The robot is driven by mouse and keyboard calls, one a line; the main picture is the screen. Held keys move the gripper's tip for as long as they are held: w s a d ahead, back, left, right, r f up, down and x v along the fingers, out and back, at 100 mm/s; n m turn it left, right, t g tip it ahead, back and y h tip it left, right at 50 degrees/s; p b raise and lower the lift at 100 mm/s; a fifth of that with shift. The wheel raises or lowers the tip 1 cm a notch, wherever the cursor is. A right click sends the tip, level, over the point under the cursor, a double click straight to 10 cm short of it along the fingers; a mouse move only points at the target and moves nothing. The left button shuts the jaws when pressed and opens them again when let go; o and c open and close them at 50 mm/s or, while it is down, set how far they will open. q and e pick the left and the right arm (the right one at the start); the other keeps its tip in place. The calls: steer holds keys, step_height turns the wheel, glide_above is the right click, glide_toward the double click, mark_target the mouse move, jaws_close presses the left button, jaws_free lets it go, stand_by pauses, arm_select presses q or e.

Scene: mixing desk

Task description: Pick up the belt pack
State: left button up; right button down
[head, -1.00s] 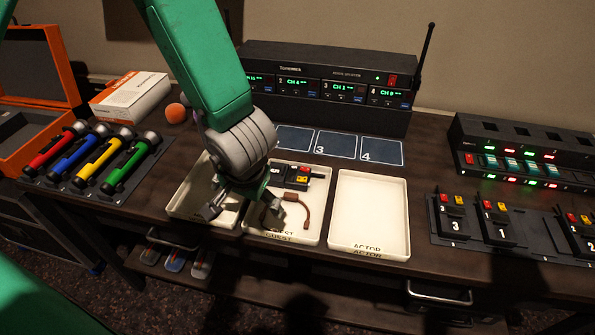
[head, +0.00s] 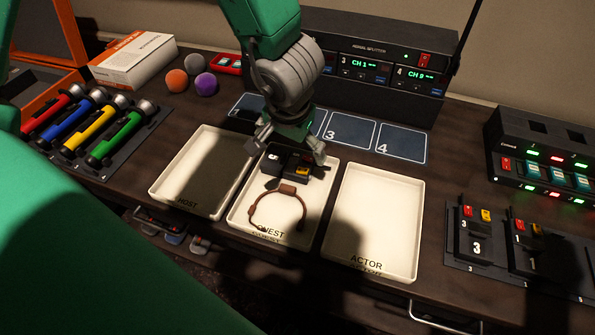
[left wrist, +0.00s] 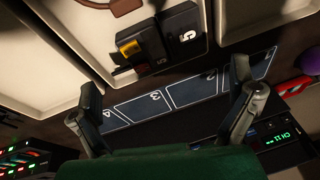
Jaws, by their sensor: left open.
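A black belt pack (head: 297,171) with small red and yellow parts lies at the back of the GUEST tray (head: 236,218). In the left wrist view the belt pack (left wrist: 163,42) shows a 5 on its dark casing. A brown headset-like band (head: 280,205) lies in front of it in the same tray. My left gripper (head: 291,146) is open and empty, above the back edge of the tray. It partly covers the belt pack in the head view. In the left wrist view its fingers (left wrist: 165,98) are spread wide, with the belt pack beyond them. My right gripper is out of view.
The HOST tray (head: 156,190) and ACTOR tray (head: 413,225) are empty on either side. A black receiver rack (head: 345,95) stands behind numbered pads (head: 349,132). Flashlights (head: 120,140) lie at left. Other belt packs (head: 475,240) stand at right.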

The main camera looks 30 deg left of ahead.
mark_target(293, 162)
arm_select(q)
steer(key=shift+b+x, duration=0.3)
steer(key=shift+x, duration=0.8)
steer(key=shift+w+f, duration=0.15)
steer(key=shift+f, duration=0.15)
steer(key=b+x, duration=0.3)
steer(key=x, duration=0.1)
steer(key=shift+w+f+b, duration=0.2)
steer(key=shift+f+b, duration=0.1)
steer(key=shift+f, duration=0.05)
steer(key=shift+r, duration=0.1)
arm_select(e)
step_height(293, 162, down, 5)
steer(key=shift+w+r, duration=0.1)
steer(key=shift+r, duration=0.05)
arm_select(q)
steer(key=shift+s+d, duration=0.1)
steer(key=c, duration=1.2)
steer(key=shift+d, duration=0.1)
steer(key=shift+c, duration=0.8)
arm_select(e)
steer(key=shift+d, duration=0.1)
arm_select(q)
steer(key=shift+s, duration=0.1)
steer(key=shift+c, duration=0.2)
